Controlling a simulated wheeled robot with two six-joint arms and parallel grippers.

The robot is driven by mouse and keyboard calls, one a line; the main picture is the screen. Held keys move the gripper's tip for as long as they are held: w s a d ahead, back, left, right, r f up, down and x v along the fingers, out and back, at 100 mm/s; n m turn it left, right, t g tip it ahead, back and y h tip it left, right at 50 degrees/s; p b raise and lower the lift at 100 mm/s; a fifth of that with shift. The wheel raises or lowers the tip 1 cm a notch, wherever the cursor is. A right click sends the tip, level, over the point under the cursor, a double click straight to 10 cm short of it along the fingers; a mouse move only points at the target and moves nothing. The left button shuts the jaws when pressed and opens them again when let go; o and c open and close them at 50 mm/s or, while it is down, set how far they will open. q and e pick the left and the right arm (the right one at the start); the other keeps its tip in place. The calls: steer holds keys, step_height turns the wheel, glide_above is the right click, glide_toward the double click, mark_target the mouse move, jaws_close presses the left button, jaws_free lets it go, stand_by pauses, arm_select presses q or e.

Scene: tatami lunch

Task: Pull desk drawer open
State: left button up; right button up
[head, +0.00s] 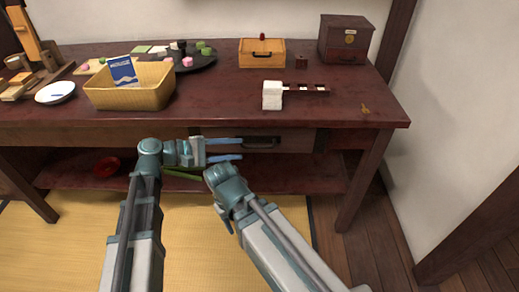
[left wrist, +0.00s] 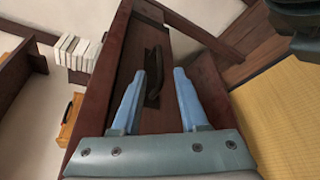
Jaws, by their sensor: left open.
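The desk drawer (head: 298,140) is a brown front panel under the table top; it looks flush with the desk's front. Its dark bar handle (head: 262,140) also shows in the left wrist view (left wrist: 154,72). My left gripper (head: 241,149) is open and empty, its blue fingers pointing at the handle from the left in the head view. In the left wrist view the handle lies ahead between the fingertips (left wrist: 160,72), nearer the left one; no contact is clear. My right gripper (head: 205,178) is low, below the left one; its jaws are hard to make out.
On the dark red desk (head: 220,105) stand a yellow basket (head: 130,92), a small wooden box (head: 262,54), a dark chest (head: 346,40) and a white block (head: 272,96).

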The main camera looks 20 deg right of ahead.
mark_target(255, 148)
arm_select(q)
steer(key=b+x, duration=0.1)
steer(key=x, duration=0.7)
steer(key=shift+d+f, duration=0.1)
steer(key=shift+d, duration=0.1)
jaws_close()
stand_by(1.2)
